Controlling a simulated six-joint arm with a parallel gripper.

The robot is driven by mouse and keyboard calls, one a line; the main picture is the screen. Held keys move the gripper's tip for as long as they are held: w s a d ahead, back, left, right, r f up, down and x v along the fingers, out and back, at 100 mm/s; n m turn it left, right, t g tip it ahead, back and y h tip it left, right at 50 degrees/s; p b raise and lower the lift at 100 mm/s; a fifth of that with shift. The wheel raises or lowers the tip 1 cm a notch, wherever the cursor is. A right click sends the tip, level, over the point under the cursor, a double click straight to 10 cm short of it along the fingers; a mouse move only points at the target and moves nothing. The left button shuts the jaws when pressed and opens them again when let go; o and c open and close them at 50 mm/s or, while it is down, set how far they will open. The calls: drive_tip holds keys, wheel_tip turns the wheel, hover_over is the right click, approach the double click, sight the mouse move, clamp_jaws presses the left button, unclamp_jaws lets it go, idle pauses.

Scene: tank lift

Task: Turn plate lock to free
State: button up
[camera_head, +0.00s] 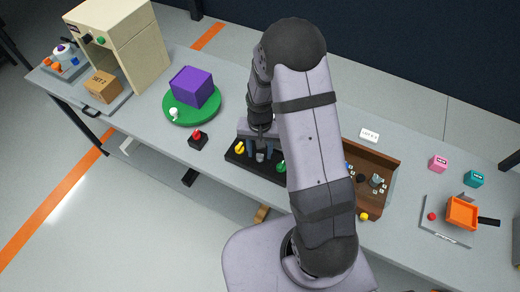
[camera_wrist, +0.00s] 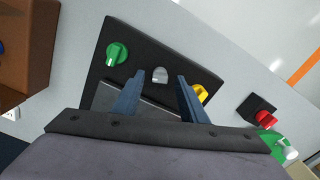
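A red knob on a small black box (camera_head: 198,140) stands beside a round green plate (camera_head: 207,113); no label shows which part is the plate lock. The red knob is at the right of the wrist view (camera_wrist: 264,117), with part of the green plate (camera_wrist: 272,138) below it. My gripper (camera_head: 261,147) is open and empty above a black panel, right of the red knob in the head view. The panel bears a green knob (camera_wrist: 117,53), a grey stub (camera_wrist: 160,75) and a yellow knob (camera_wrist: 201,93). In the wrist view my fingers (camera_wrist: 158,97) stand either side below the stub; contact cannot be told.
A purple block (camera_head: 192,87) and a white knob (camera_head: 173,113) sit on the green plate. A brown tray (camera_head: 390,172) stands right of my arm. A cream cabinet (camera_head: 125,45) stands at the left. The grey table (camera_head: 325,105) is partly clear behind my arm.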

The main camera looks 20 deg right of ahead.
drive_tip(key=shift+f, duration=0.25)
drive_tip(key=shift+c, duration=0.6)
clamp_jaws()
drive_tip(key=shift+n, duration=0.3)
drive_tip(key=n+b, duration=0.1)
drive_tip(key=n, duration=0.8)
drive_tip(key=shift+n, duration=0.4)
drive_tip(key=shift+n+b, duration=0.4)
drive_tip(key=shift+n, duration=1.3)
